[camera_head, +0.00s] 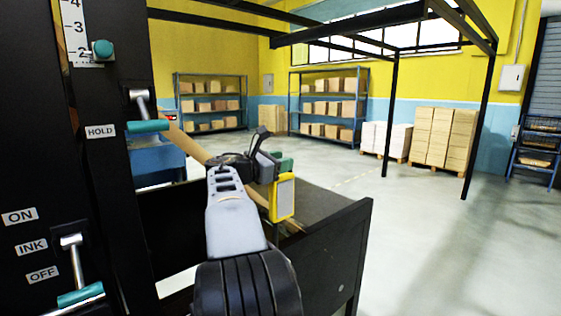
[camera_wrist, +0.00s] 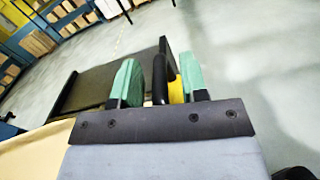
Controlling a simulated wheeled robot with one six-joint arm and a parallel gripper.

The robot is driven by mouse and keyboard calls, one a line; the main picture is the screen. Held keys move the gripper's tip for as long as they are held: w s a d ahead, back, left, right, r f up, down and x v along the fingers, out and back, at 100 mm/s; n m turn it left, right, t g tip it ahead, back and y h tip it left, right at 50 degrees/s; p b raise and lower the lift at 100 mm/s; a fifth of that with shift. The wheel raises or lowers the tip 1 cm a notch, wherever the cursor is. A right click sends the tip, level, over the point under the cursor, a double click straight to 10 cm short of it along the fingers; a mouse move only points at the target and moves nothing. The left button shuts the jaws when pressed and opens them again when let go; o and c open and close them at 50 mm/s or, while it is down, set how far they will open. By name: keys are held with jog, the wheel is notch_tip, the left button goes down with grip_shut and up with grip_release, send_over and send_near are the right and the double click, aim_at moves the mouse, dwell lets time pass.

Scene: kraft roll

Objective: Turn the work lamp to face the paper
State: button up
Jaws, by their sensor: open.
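The work lamp (camera_head: 283,198) has a yellow frame and a pale panel that faces right in the head view. In the wrist view a yellow part of it (camera_wrist: 176,91) and a black bar (camera_wrist: 160,78) show between my fingers. My gripper (camera_head: 276,163) is at the lamp's upper part; its green fingers (camera_wrist: 158,82) are open, one on each side of the black bar. I cannot tell whether either finger touches it. Brown kraft paper (camera_head: 187,142) runs behind my arm, partly hidden by it, and shows at lower left in the wrist view (camera_wrist: 28,158).
A black machine panel (camera_head: 105,190) with teal-handled levers stands close on the left. A dark table with a raised side (camera_head: 340,245) lies beyond and right of my arm. Shelves (camera_head: 328,105) and stacked boxes (camera_head: 445,135) are far back. The floor (camera_head: 450,240) at right is clear.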

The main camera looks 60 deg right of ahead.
grip_shut()
dwell(0.3)
